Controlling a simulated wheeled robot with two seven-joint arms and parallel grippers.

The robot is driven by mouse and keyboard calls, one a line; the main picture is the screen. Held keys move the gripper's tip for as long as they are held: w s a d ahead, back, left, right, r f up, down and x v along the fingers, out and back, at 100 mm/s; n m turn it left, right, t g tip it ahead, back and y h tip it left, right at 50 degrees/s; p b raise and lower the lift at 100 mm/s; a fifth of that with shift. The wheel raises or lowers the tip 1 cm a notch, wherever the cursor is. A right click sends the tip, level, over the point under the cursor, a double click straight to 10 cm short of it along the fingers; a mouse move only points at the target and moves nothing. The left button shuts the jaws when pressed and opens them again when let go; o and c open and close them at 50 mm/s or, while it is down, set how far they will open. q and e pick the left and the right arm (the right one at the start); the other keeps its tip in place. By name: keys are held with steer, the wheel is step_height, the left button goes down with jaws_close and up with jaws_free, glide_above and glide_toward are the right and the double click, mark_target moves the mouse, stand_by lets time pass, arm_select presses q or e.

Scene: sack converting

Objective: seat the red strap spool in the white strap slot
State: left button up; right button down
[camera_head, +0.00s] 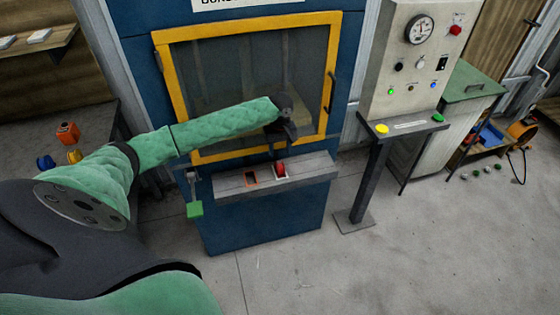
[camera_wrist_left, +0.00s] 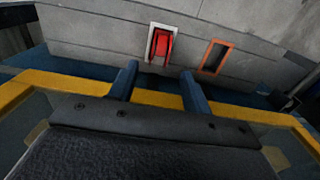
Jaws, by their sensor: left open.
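The red strap spool (camera_head: 281,169) is in the white strap slot (camera_head: 276,176) on the grey ledge of the blue machine. In the left wrist view the spool (camera_wrist_left: 161,43) lies inside the white frame (camera_wrist_left: 151,57); how deep it sits I cannot tell. My left gripper (camera_head: 279,154) is above the spool, pointing down. In the left wrist view its two fingers (camera_wrist_left: 159,84) are apart, with nothing between them, and the spool is beyond their tips. My right gripper is not in view.
An orange-framed slot (camera_head: 251,177) is beside the white one and looks empty. The yellow-framed window (camera_head: 163,90) stands behind my arm. A control post (camera_head: 405,70) is to the right. Orange, yellow and blue spools (camera_head: 67,132) sit on a table at the left. The floor in front is clear.

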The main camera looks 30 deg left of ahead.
arm_select(q)
steer(key=s+d+f+m+t+h, duration=0.15)
steer(key=s+d+f+m, duration=0.3)
steer(key=d+f, duration=0.5)
steer(key=s+d+f+m+t+h, duration=0.1)
steer(key=s+d+f+m+t, duration=0.15)
steer(key=s+d+f, duration=0.65)
steer(key=s+d+f+m, duration=0.1)
steer(key=s+d+f, duration=0.1)
steer(key=s+f, duration=0.45)
steer(key=s+d+f+m, duration=0.1)
steer(key=s+d+f, duration=0.2)
steer(key=f, duration=0.6)
steer(key=s+d+f+m+g+y, duration=0.1)
steer(key=s+f, duration=0.6)
steer(key=s, duration=0.3)
steer(key=s+d+f+m+g+y, duration=0.1)
steer(key=s+f+m, duration=0.1)
steer(key=s+f, duration=0.5)
steer(key=s, duration=0.3)
steer(key=shift+s+f+b, duration=0.15)
steer(key=shift+f+b, duration=0.1)
steer(key=shift+b, duration=0.05)
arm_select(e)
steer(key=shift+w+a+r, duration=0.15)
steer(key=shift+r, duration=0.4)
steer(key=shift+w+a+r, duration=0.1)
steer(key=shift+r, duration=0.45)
